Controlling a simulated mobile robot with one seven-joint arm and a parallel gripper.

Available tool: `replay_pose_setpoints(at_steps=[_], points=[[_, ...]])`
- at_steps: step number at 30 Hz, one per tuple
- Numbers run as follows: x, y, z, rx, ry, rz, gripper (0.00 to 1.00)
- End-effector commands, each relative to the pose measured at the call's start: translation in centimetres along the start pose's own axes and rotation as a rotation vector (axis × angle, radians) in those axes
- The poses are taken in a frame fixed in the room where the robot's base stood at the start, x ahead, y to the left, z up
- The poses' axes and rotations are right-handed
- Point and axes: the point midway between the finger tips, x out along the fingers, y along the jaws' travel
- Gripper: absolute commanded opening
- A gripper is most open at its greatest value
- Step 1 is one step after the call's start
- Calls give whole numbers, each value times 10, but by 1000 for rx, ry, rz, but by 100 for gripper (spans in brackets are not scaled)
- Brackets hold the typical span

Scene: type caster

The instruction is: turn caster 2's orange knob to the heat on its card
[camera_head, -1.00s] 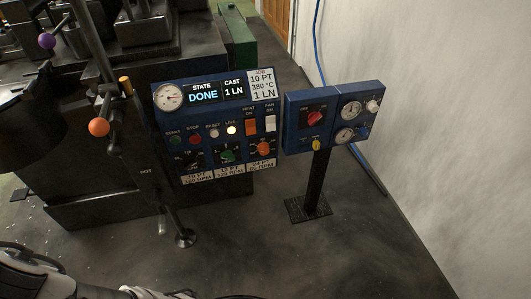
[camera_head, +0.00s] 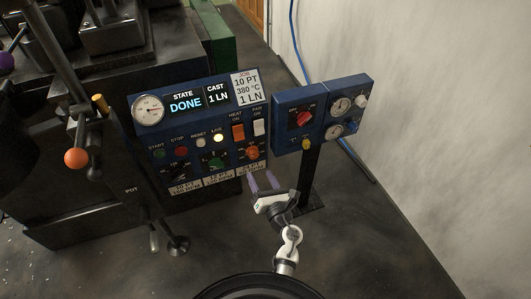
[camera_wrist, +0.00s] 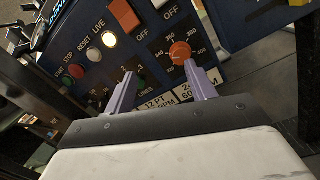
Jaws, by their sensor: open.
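The orange knob (camera_head: 252,153) is at the lower right of the caster's blue panel (camera_head: 150,88). It also shows in the wrist view (camera_wrist: 180,52), with a printed number scale around it; its pointer setting is too small to read. The white job card (camera_head: 246,88) at the panel's top right reads 10 PT, 380 °C, 1 LN. My gripper (camera_head: 263,182) is open and empty, just below and in front of the knob. In the wrist view the purple fingertips (camera_wrist: 160,78) are apart, the right one close below the knob. No caster number is legible.
A green knob (camera_head: 216,163) and a black knob (camera_head: 180,172) sit left of the orange one. Orange and white switches (camera_head: 238,132) are above it. A second blue box (camera_head: 285,118) with a red knob and gauges stands on a post at right. Lever balls (camera_head: 77,158) stick out at left.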

Motion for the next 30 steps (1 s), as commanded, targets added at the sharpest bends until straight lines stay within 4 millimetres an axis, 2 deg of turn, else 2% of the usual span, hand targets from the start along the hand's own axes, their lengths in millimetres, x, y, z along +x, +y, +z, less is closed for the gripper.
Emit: replay_pose_setpoints(at_steps=[1, 3, 8, 11, 21, 24, 30], points=[[-11, -12, -12, -28, 30, -28, 56], [-20, -20, -21, -57, 56, -47, 56], [-13, -24, -26, -72, 68, -54, 56], [3, -25, -26, -72, 67, -52, 56], [76, -28, -30, -70, 64, -51, 56], [93, -29, -31, -70, 65, -52, 56], [112, -31, -33, -69, 64, -53, 56]])
